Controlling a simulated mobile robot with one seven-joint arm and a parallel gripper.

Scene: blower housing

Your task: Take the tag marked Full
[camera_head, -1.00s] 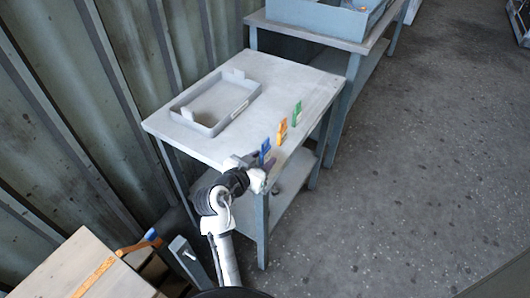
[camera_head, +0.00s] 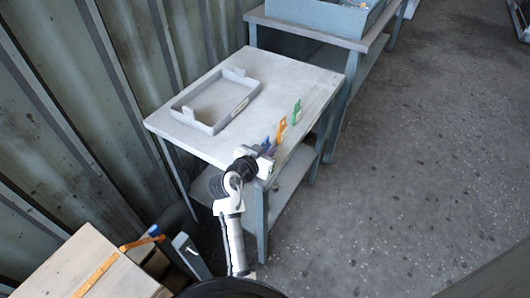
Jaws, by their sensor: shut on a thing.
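Three upright tags stand in a row along the right edge of the grey table (camera_head: 232,138): a blue tag (camera_head: 266,142), an orange tag (camera_head: 282,130) and a green tag (camera_head: 296,112). Their lettering is too small to read, so I cannot tell which one is marked Full. My gripper (camera_head: 263,150) is at the nearest tag, the blue one, and is shut on it. The gripper and wrist hide most of the blue tag. The orange and green tags stand clear of the gripper, beyond it.
A shallow grey tray (camera_head: 204,127) sits on the table's left half, with bare tabletop around it. A second table (camera_head: 305,32) with a blue-grey bin (camera_head: 335,15) stands behind. A cardboard box (camera_head: 85,268) is at lower left. Corrugated wall lies left; open floor lies right.

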